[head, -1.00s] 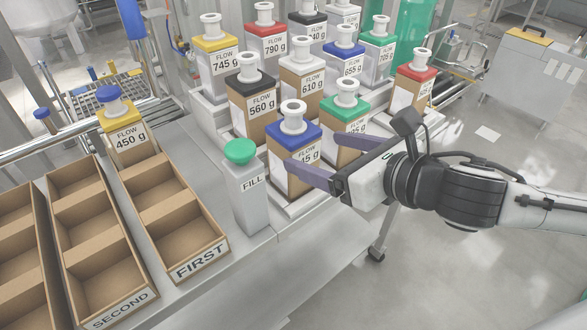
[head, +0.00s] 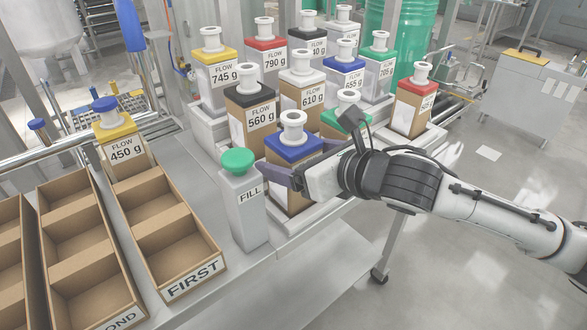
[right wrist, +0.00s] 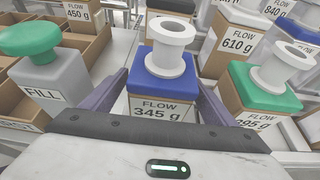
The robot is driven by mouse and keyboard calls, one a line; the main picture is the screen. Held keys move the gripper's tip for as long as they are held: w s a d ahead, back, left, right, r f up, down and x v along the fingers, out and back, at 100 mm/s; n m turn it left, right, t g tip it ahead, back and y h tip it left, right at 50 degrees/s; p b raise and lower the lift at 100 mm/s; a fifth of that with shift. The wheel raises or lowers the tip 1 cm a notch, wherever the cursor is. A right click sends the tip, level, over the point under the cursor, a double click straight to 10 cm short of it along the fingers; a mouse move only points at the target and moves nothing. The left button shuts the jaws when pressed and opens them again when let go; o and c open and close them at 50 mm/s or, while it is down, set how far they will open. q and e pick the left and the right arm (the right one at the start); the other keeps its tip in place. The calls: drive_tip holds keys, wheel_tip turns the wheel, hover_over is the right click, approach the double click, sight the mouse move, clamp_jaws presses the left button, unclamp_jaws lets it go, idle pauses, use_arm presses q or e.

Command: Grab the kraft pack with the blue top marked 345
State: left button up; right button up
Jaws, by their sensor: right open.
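The kraft pack with the blue top (head: 292,148) stands upright at the front of the stepped rack, a white spout on its top. In the right wrist view its label reads 345 g (right wrist: 160,109). My right gripper (head: 280,172) is open, with its purple fingers on either side of this pack. In the right wrist view the fingers (right wrist: 161,92) flank the blue top, and a gap shows at the left. The gripper hides much of the pack's front in the head view. My left gripper is not in view.
A grey FILL post with a green button (head: 240,190) stands close to the left of the pack. A green-topped kraft pack (head: 335,122) is close on the right. More packs stand behind.

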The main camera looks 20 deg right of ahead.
drive_tip(key=c, duration=1.1)
drive_tip(key=shift+c, duration=0.3)
drive_tip(key=shift+r, duration=0.1)
